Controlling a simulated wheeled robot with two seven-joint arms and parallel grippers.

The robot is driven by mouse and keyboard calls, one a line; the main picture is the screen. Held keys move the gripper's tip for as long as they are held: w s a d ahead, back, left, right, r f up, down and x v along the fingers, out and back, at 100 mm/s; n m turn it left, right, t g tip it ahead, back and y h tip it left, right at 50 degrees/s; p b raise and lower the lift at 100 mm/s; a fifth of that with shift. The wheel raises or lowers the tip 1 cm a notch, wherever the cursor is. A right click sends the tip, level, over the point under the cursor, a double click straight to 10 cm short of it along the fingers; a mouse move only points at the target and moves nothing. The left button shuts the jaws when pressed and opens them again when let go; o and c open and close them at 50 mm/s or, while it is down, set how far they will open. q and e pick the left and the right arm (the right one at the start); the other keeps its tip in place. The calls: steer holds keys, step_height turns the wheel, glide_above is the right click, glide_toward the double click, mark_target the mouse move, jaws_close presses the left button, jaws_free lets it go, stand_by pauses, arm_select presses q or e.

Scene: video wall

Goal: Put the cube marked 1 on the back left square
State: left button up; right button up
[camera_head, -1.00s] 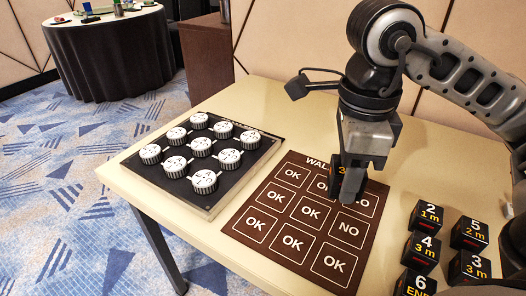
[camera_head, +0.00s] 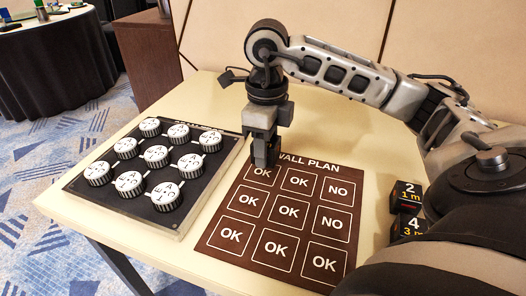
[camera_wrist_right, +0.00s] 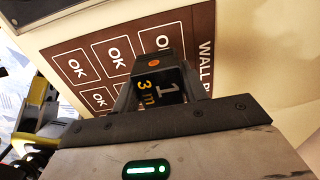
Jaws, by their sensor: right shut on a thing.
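My right gripper (camera_head: 264,158) points down over the back left square (camera_head: 261,174) of the brown plan mat, whose rear part it hides. It is shut on the dark cube marked 1 (camera_wrist_right: 168,90), which shows "1" and "3 m" in the right wrist view. In the head view the cube is mostly hidden by the fingers. In the right wrist view the back left OK square (camera_wrist_right: 166,41) lies just beyond the cube. I cannot tell whether the cube touches the mat. My left gripper is not in view.
The mat (camera_head: 300,252) has several OK squares and two NO squares at its right. A black board (camera_head: 75,187) with round white knobs stands left of it. Cubes 2 (camera_head: 410,190) and 4 (camera_head: 411,225) stand at right; my right arm blocks the view beyond them.

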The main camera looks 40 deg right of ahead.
mark_target(263, 172)
steer(key=shift+w+f, duration=0.35)
steer(key=shift+f, duration=0.1)
steer(key=f, duration=0.3)
steer(key=shift+w+d+f+b, duration=0.15)
steer(key=shift+w+f+b, duration=0.05)
steer(key=shift+b, duration=0.2)
steer(key=shift+f, duration=0.1)
steer(key=shift+f, duration=0.15)
steer(key=o, duration=1)
